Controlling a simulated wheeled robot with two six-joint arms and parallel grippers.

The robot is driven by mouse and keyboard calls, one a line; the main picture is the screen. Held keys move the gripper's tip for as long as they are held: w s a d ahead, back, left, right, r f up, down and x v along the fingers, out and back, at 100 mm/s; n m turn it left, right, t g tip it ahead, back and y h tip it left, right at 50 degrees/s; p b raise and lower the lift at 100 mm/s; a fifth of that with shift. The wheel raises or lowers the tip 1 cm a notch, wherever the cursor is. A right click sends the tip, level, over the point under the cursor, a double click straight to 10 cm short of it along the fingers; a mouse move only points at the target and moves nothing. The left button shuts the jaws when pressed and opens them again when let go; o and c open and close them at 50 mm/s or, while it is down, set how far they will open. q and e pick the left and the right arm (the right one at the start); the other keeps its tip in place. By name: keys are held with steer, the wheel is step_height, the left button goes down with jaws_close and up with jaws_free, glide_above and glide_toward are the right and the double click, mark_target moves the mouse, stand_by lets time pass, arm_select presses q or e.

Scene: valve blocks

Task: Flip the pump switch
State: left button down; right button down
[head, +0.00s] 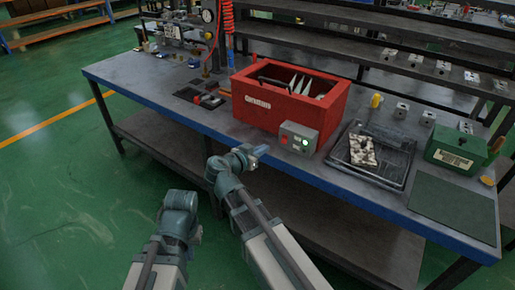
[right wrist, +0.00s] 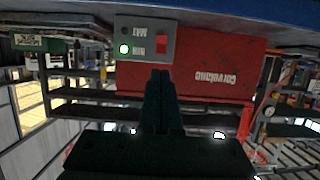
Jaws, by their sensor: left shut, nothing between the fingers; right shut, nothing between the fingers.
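The pump switch is a grey box (head: 298,138) at the table's front edge, before the red bin. It has a red rocker (head: 284,139) and a lit green lamp (head: 305,142). In the right wrist view the box (right wrist: 141,62) appears upside down, with the red rocker (right wrist: 162,44) and one lit green lamp (right wrist: 124,48). My right gripper (head: 259,152) is shut and empty, just left of the box. Its closed fingertips (right wrist: 160,72) point towards the box; contact cannot be told. My left gripper (head: 182,203) is shut and empty, low in front of the table.
A red bin (head: 262,102) with tools stands behind the box. To the right are a black tray (head: 340,152) with a valve block (head: 363,150), a green box (head: 456,150) and a dark mat (head: 452,207). The blue table edge (head: 345,188) runs between my arms and the tabletop.

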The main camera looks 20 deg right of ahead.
arm_select(q)
steer(key=shift+a+r, duration=0.1)
steer(key=shift+a, duration=0.2)
arm_select(e)
steer(key=shift+s+a, duration=0.15)
steer(key=shift+s, duration=0.05)
arm_select(q)
steer(key=shift+r, duration=0.15)
arm_select(e)
steer(key=shift+s+f+g+y, duration=0.3)
steer(key=shift+s+f+y, duration=0.1)
steer(key=shift+f, duration=0.15)
steer(key=shift+w, duration=0.1)
